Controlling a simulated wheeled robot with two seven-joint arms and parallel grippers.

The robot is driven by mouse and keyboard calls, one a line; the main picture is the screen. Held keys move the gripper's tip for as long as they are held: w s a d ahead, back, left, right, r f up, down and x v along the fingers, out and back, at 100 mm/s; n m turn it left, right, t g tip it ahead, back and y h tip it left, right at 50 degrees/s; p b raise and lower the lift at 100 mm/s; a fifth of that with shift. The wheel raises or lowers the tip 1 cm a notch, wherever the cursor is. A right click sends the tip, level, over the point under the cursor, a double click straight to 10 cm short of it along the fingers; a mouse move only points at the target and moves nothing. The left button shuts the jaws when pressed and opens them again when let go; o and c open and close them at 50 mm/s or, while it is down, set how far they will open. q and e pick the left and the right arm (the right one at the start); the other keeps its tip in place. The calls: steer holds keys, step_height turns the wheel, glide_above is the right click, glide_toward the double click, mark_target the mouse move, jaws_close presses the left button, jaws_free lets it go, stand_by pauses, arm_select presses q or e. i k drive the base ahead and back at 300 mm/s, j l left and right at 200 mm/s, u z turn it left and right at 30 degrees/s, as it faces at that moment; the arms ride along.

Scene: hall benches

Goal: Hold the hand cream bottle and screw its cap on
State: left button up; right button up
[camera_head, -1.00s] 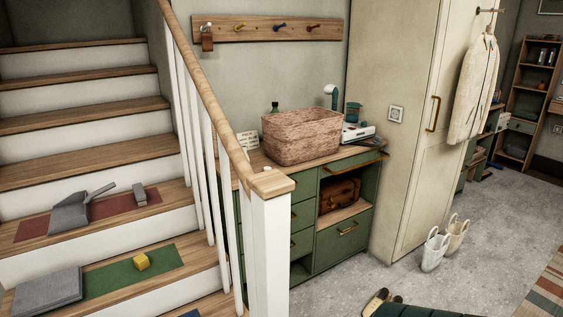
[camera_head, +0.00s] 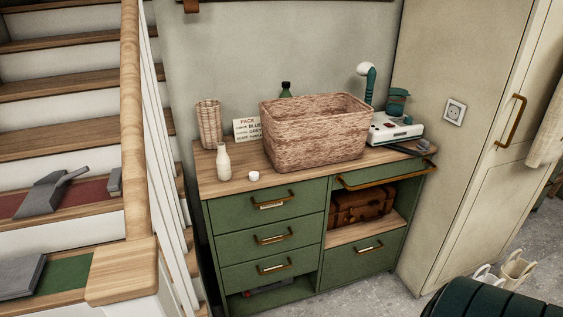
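A small white bottle (camera_head: 223,161) stands upright near the left front of the wooden top of the green cabinet (camera_head: 225,184). It looks like the hand cream bottle, and its neck is pale. A small round white cap (camera_head: 254,176) lies on the same top, just right of the bottle and apart from it, near the front edge. Neither of my grippers shows in the view.
A large woven basket (camera_head: 310,150) fills the middle of the top. A wicker cup (camera_head: 209,123), a card (camera_head: 247,129) and a dark green bottle (camera_head: 286,89) stand behind. A white device (camera_head: 395,127) is at right. The stair newel post (camera_head: 122,272) rises at left.

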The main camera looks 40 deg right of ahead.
mark_target(223, 161)
steer(key=i+l, duration=0.1)
steer(key=l, duration=1.9)
